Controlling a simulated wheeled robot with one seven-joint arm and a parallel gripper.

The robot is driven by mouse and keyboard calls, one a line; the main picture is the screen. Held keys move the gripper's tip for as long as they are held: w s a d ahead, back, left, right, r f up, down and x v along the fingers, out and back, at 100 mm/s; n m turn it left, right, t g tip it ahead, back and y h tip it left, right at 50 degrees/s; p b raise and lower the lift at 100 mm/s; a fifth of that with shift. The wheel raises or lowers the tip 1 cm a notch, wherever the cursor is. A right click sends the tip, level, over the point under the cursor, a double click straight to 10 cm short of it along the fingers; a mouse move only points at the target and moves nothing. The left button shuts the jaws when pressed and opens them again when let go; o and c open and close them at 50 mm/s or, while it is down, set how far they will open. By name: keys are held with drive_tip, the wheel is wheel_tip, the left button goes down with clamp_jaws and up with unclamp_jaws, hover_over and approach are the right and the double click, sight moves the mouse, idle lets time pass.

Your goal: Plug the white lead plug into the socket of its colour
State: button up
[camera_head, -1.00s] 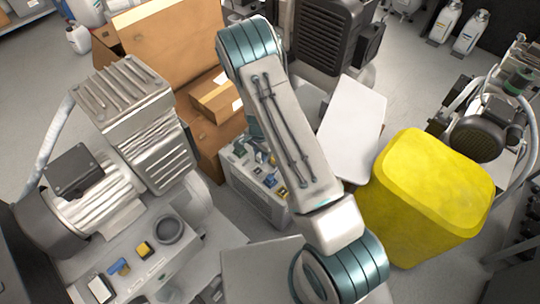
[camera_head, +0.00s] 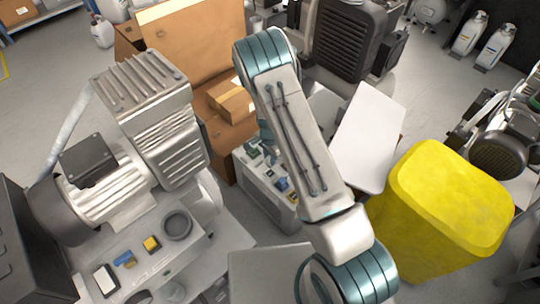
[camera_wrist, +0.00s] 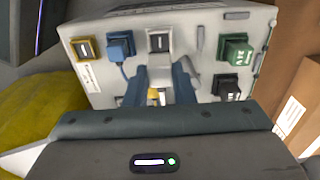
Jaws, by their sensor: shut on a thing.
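The socket panel (camera_wrist: 110,82) fills the upper part of the wrist view. A white-framed socket (camera_wrist: 159,40) sits at its top middle, just beyond my fingertips. My gripper (camera_wrist: 162,78) is shut on a small pale piece (camera_wrist: 161,73), apparently the white lead plug, mostly hidden between the blue fingers. I cannot tell whether it touches the panel. A yellow-framed socket (camera_wrist: 86,48) and a blue plug (camera_wrist: 120,45) with a blue lead are to the left. A green connector (camera_wrist: 235,50) and a black one (camera_wrist: 228,88) are to the right. In the head view my arm partly covers the panel's box (camera_head: 268,190).
A yellow bin (camera_head: 445,210) and a white board (camera_head: 367,138) stand right of my arm. Cardboard boxes (camera_head: 195,50) are behind the panel. A grey compressor (camera_head: 150,120) stands at the left.

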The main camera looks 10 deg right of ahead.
drive_tip(key=shift+f+b, duration=1.85)
drive_tip(key=shift+f, duration=0.85)
drive_tip(key=shift+f+b, duration=0.95)
drive_tip(key=shift+f, duration=0.1)
drive_tip(key=o, duration=1.4)
drive_tip(key=shift+c, duration=0.2)
drive_tip(key=shift+r, duration=0.1)
drive_tip(key=shift+r+p, duration=2.45)
drive_tip(key=shift+r, duration=1)
